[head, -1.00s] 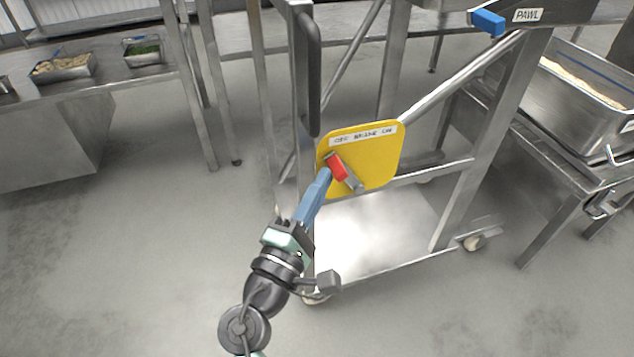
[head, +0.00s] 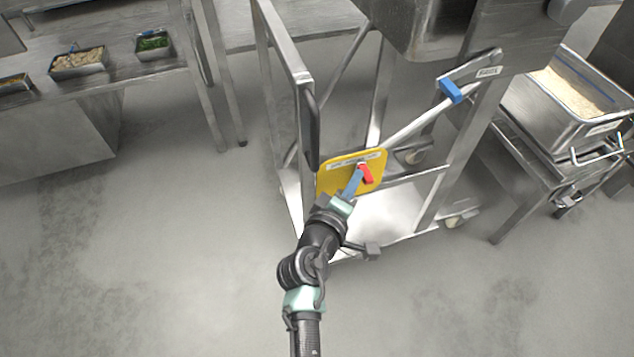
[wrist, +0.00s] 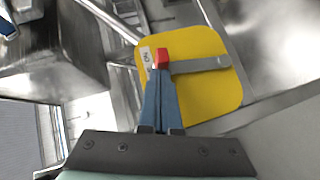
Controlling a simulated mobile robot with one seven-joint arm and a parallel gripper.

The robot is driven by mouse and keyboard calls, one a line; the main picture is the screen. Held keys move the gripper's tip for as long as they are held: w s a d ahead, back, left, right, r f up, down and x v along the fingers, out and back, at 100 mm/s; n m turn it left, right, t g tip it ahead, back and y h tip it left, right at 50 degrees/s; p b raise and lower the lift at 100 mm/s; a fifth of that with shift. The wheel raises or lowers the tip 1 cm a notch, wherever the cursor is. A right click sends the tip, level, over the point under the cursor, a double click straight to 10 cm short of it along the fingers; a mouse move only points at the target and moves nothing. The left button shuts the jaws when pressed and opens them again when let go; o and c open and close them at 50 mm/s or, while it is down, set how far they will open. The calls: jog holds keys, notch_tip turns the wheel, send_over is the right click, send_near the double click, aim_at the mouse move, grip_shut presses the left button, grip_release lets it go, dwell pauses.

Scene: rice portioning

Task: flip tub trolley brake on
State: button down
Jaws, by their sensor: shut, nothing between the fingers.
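The brake lever is a grey bar with a red end (head: 367,175) on a yellow plate (head: 328,180) fixed to the tub trolley (head: 430,192). In the wrist view the red end (wrist: 162,57) lies beside the white label, where "ON" shows. The bar (wrist: 195,66) runs right to its pivot on the yellow plate (wrist: 212,100). My gripper (head: 360,170) is shut and empty, its blue fingers against or right beside the red end. The fingertips (wrist: 158,72) cover part of the label and lever; I cannot tell whether they touch.
A blue-handled pawl lever (head: 451,91) sits on the trolley's upper right frame. A black push handle (head: 312,130) stands left of the plate. A tub of rice (head: 545,118) stands on a bench at right. Food trays (head: 78,64) are on the left table. The floor in front is clear.

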aim_at(370, 179)
jog(key=d+p, duration=0.1)
jog(key=r+m+g+p, duration=0.1)
jog(key=p, duration=0.1)
jog(key=shift+w+d+r+y, duration=0.1)
jog(key=shift+w+d+y, duration=0.15)
jog(key=shift+d+y, duration=0.15)
jog(key=shift+w+d+f+m+g+y+p, duration=0.2)
jog(key=shift+d+m+g+y+p, duration=0.1)
jog(key=shift+d+p, duration=0.5)
jog(key=shift+w+d+f+p, duration=0.25)
jog(key=shift+d+f+p, duration=0.1)
jog(key=shift+d, duration=0.2)
jog(key=shift+w+d+f+p, duration=0.2)
jog(key=shift+d+p, duration=0.15)
jog(key=shift+d, duration=0.2)
jog(key=shift+d, duration=0.1)
